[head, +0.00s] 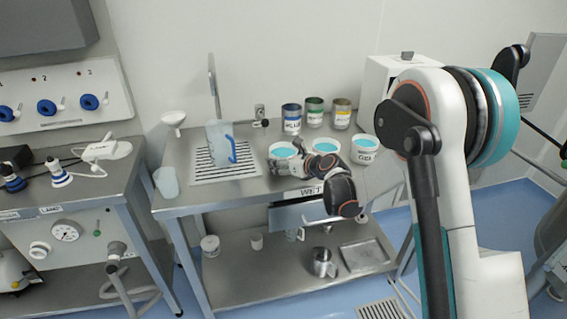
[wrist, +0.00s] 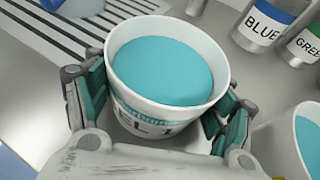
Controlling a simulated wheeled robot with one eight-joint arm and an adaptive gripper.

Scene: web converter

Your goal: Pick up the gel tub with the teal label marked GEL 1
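The GEL 1 tub (wrist: 150,118) is a white round tub filled with teal gel. Its label shows "EL 1" with teal print, and the start of the word is hidden. It stands upright between the two fingers of my gripper (wrist: 158,112), one finger on each side below the rim. The teal pads lie close along its walls; I cannot tell whether both press on it. In the head view the tub (head: 283,149) is on the steel table, partly covered by my gripper (head: 290,165).
Two more teal-filled tubs (head: 326,146) (head: 364,150) stand to the right. Blue, green and yellow labelled cans (head: 291,120) (head: 314,112) (head: 341,114) stand behind. A blue-handled jug (head: 218,143) stands on the drain grid (head: 205,174) to the left.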

